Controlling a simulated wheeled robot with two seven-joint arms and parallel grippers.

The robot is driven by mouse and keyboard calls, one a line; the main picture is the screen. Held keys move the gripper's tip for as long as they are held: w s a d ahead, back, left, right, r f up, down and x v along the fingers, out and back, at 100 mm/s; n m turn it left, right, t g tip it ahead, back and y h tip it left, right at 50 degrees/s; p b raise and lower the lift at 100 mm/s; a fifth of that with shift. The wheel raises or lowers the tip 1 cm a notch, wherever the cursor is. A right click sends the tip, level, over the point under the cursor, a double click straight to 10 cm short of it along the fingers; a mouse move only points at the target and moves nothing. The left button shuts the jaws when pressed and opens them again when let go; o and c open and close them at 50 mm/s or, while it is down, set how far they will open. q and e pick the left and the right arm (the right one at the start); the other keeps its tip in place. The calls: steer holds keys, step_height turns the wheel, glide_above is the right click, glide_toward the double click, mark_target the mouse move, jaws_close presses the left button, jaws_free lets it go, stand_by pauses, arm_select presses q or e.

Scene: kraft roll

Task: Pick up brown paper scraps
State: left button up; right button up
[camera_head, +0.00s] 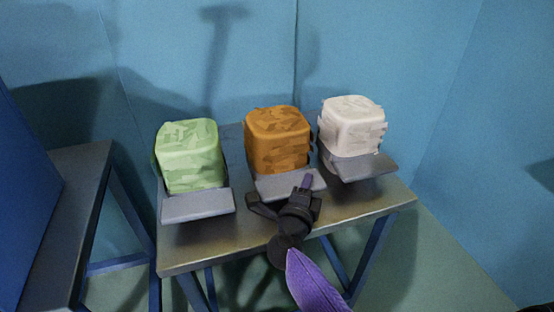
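A block of brown paper scraps (278,138), orange-brown with ragged flakes over its faces, stands in the middle of the table (250,247). A grey sloped plate (272,188) sits at its front. My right gripper (281,192) is just in front of the brown block, over that plate and partly hiding it. Its two dark fingers are spread apart, with nothing visible between them. Whether it touches the plate I cannot tell. My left gripper is not in view.
A similar green block (190,155) stands to the left and a white block (352,125) to the right, each with a grey plate in front. The front strip of the table is clear. Another table (80,165) stands at the left, beside a blue panel (22,190). Blue walls close in behind.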

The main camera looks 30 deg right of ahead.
jaws_close()
